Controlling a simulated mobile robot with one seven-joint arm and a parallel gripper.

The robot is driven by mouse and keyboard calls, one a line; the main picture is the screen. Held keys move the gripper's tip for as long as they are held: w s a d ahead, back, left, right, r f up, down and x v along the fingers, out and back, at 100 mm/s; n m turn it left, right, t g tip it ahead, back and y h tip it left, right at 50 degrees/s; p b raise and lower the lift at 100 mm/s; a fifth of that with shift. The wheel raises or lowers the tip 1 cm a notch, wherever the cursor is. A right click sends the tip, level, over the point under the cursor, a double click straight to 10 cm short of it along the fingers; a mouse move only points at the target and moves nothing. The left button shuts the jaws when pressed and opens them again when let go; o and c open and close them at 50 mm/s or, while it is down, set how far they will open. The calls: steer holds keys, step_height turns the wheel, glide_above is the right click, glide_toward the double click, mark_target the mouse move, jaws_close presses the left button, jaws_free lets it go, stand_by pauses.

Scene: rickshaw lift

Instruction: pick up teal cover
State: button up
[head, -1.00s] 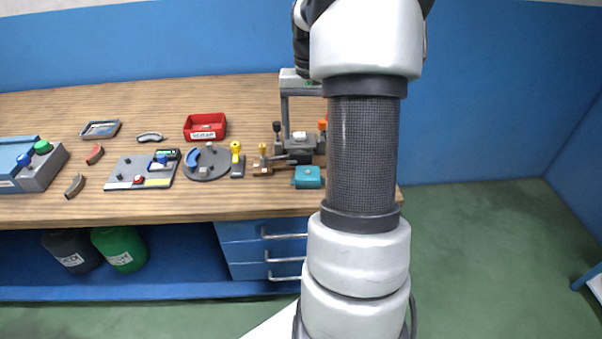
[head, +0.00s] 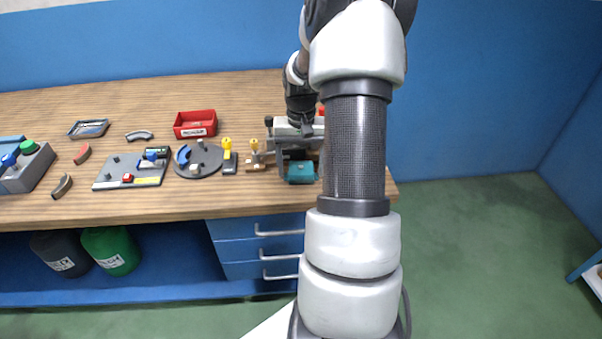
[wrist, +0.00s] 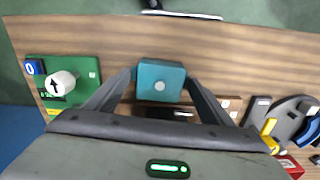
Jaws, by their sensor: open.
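The teal cover (head: 301,173) is a small block near the table's front edge in the head view. In the wrist view the teal cover (wrist: 172,73) has a pale round knob on top. My gripper (head: 300,178) is lowered over it from above, jaws open. In the wrist view my gripper (wrist: 160,76) has one dark finger on each side of the cover. The fingertips look close to its sides, but I cannot tell whether they touch. The right finger is partly hidden by my arm in the head view.
A yellow-topped post (head: 255,145) on a brown block stands left of my gripper. A dark round plate (head: 206,164) and a red bin (head: 196,124) lie farther left. In the wrist view a green board (wrist: 85,70) with a white knob sits left of the cover.

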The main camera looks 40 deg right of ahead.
mark_target(301, 168)
steer(key=c, duration=1.2)
step_height(301, 168, up, 10)
steer(key=p, duration=0.2)
steer(key=a+r+n+p, duration=0.1)
steer(key=a+p, duration=0.3)
steer(key=a, duration=0.5)
steer(key=a+r+n+p, duration=0.2)
steer(key=a+n+p, duration=0.2)
steer(key=a, duration=0.5)
steer(key=a+r+n+p, duration=0.1)
steer(key=a+p, duration=0.3)
steer(key=a, duration=0.5)
steer(key=shift+s+a+r+n+p, duration=0.1)
steer(key=shift+r+n+p, duration=0.25)
steer(key=shift+n, duration=0.35)
